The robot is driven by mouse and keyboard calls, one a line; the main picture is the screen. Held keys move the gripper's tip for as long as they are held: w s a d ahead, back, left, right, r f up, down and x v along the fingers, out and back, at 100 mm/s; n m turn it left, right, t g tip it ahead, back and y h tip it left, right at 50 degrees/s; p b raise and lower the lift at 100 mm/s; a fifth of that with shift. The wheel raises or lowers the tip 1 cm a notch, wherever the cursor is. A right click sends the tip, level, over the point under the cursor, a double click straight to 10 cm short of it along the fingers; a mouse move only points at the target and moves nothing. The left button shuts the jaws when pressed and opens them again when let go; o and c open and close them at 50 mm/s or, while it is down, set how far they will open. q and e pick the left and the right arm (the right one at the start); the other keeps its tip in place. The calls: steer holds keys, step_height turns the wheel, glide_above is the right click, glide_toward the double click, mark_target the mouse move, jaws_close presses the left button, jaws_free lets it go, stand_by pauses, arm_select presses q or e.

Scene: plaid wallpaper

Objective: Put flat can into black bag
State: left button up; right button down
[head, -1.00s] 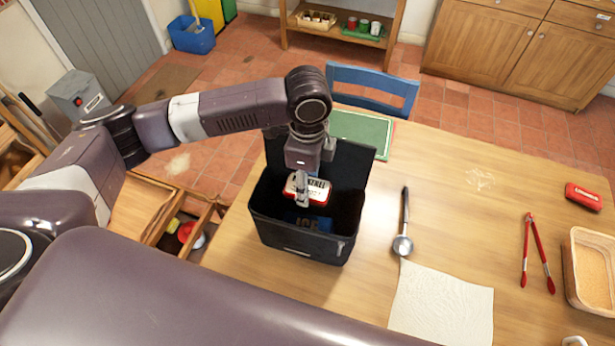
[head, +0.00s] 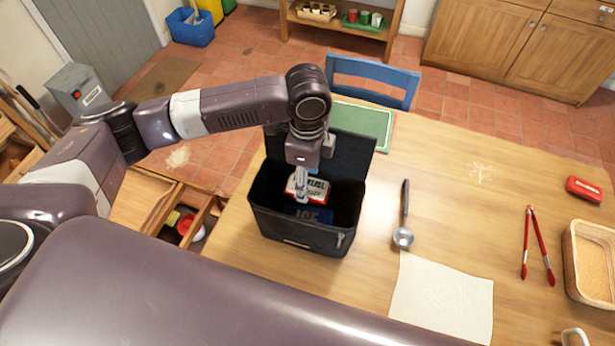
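The flat can (head: 318,189), red and white with dark lettering, is inside the open mouth of the black bag (head: 290,233). The bag stands on the table with its lid raised at the back. My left gripper (head: 301,192) reaches down into the bag from above, with its fingers closed on the can. The can is tilted, its printed face toward me. It seems to be above the bag's floor, though contact below is hard to tell. A blue ice pack (head: 310,213) lies in the bag below it. My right gripper is not in view.
To the right of the bag are a ladle (head: 403,236), a white cloth (head: 440,295), red tongs (head: 540,245), a red case (head: 584,189) and a basket (head: 572,255). A green board (head: 365,122) lies behind the lid. The table's middle right is clear.

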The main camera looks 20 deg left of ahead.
arm_select(q)
steer(key=shift+o, duration=1.4)
steer(key=shift+r, duration=0.1)
step_height(320, 180, up, 12)
steer(key=shift+s, duration=0.1)
